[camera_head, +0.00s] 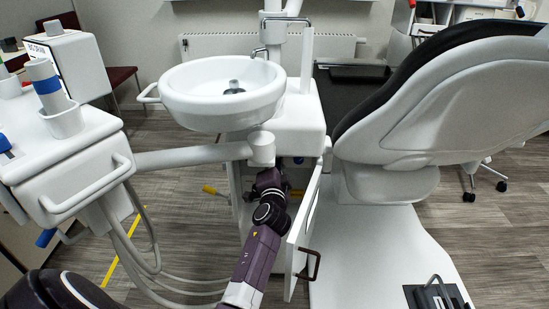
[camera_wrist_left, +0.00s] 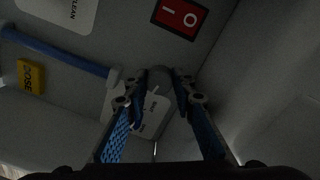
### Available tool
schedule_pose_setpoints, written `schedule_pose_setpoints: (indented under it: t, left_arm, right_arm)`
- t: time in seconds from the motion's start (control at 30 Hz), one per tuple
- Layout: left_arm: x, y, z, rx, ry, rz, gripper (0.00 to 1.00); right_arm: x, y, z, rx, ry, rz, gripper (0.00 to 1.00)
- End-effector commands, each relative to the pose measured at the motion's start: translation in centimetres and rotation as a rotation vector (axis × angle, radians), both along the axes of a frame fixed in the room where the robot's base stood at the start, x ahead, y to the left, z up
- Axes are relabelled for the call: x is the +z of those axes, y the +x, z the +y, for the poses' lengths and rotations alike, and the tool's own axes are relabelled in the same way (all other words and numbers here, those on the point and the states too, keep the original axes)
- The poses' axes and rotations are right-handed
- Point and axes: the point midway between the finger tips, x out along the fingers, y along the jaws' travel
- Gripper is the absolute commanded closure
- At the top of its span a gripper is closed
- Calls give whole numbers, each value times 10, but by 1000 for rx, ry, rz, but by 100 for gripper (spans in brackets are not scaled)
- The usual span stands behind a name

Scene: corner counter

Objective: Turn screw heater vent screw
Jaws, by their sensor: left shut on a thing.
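In the left wrist view my left gripper (camera_wrist_left: 160,85), with blue-padded fingers, is inside a dark white-walled cabinet. Its fingertips are closed on either side of a small grey round piece (camera_wrist_left: 160,73), which looks like the vent screw. A pale label (camera_wrist_left: 153,112) with small print and a pointer-like mark lies behind the fingers and is partly covered. In the head view my purple and black arm reaches into the open cabinet (camera_head: 302,130) under the basin, and the gripper's fingertips are hidden there. My right gripper is not in view.
A red rocker switch (camera_wrist_left: 181,17), a blue tube (camera_wrist_left: 55,52) and a yellow tag (camera_wrist_left: 31,77) are near the gripper. The open cabinet door (camera_head: 304,235) stands right of my arm. The basin (camera_head: 222,92) is above, and the chair (camera_head: 440,110) is at right.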

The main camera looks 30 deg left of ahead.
Motion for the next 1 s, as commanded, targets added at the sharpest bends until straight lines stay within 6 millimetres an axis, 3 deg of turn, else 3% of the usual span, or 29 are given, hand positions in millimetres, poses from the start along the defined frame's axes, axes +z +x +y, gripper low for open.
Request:
schedule_pose_setpoints:
  t: [0.33,0.37,0.5,0.83,1.0]
  left_arm:
    - [2,1,0,-2,3,-3,100]
    - [2,1,0,-2,3,-3,74]
    - [2,1,0,-2,2,-2,59]
    - [2,0,0,0,-11,-11,59]
    - [1,0,1,1,-145,-95,59]
  right_arm:
    - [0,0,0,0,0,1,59]
    - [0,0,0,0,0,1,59]
    - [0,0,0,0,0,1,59]
    - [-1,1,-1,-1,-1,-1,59]
    - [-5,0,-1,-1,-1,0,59]
